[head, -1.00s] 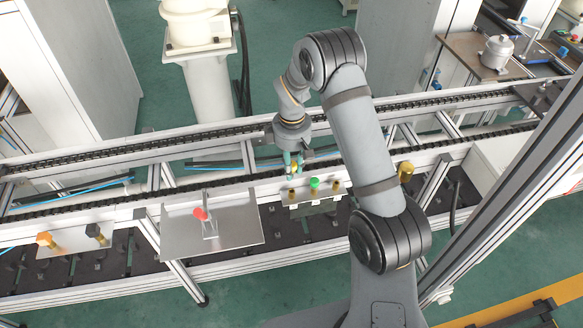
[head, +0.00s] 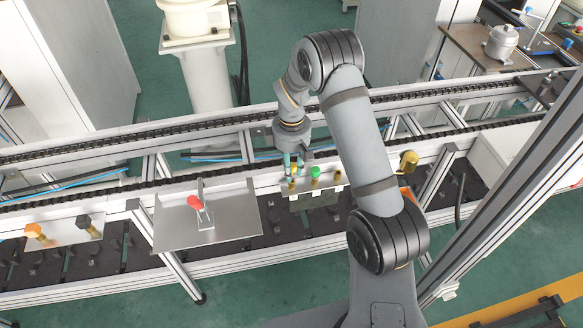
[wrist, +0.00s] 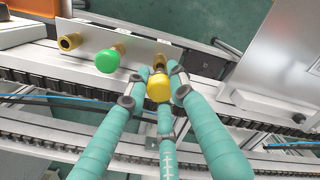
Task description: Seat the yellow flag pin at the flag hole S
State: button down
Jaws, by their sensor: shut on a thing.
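My gripper (head: 292,166) has teal fingers and is shut on the yellow flag pin (wrist: 159,88), whose rounded yellow head sits between the fingertips in the wrist view. In the head view the fingers are just above the brass socket (head: 291,184) at the left end of a small metal plate (head: 303,187). In the wrist view a brass part (wrist: 159,62) shows just beyond the yellow head. The pin's lower end is hidden, so I cannot tell whether it is in the socket. No label S is readable.
A green-headed pin (head: 315,172) stands on the plate beside my gripper, with another brass socket (head: 338,180) beyond it. To the left are a metal tray (head: 235,232) with a red-headed part (head: 194,202), and orange (head: 33,230) and black (head: 83,221) pins.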

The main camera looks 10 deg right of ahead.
jog(key=shift+f, duration=0.1)
dwell(0.3)
jog(key=shift+f+b, duration=1.7)
jog(key=shift+f, duration=0.05)
jog(key=c, duration=1.5)
grip_release()
jog(key=shift+r, duration=0.1)
jog(key=shift+o, duration=0.5)
notch_tip(320, 180, up, 12)
notch_tip(320, 180, down, 10)
jog(key=shift+f, duration=0.1)
